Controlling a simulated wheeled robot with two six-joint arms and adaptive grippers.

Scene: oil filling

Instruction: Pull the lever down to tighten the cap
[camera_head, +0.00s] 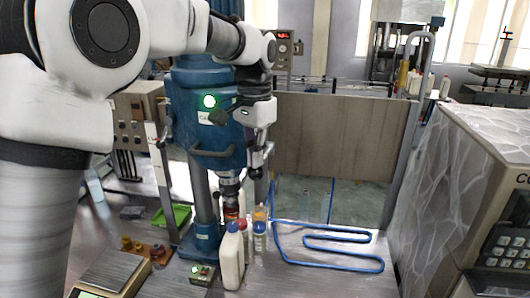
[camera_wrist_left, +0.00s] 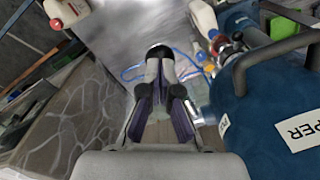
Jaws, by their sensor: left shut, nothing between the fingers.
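In the left wrist view, the machine's blue body (camera_wrist_left: 270,115) fills the right side. My left gripper (camera_head: 257,163) points down, shut and empty, just right of the machine's front. My right gripper is out of view.
A white bottle with a blue cap (camera_head: 232,258) and small bottles (camera_head: 259,238) stand in front of the machine. Blue tubing (camera_head: 330,262) lies on the table to the right. A green tray (camera_head: 172,216) and a scale (camera_head: 112,270) are at left.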

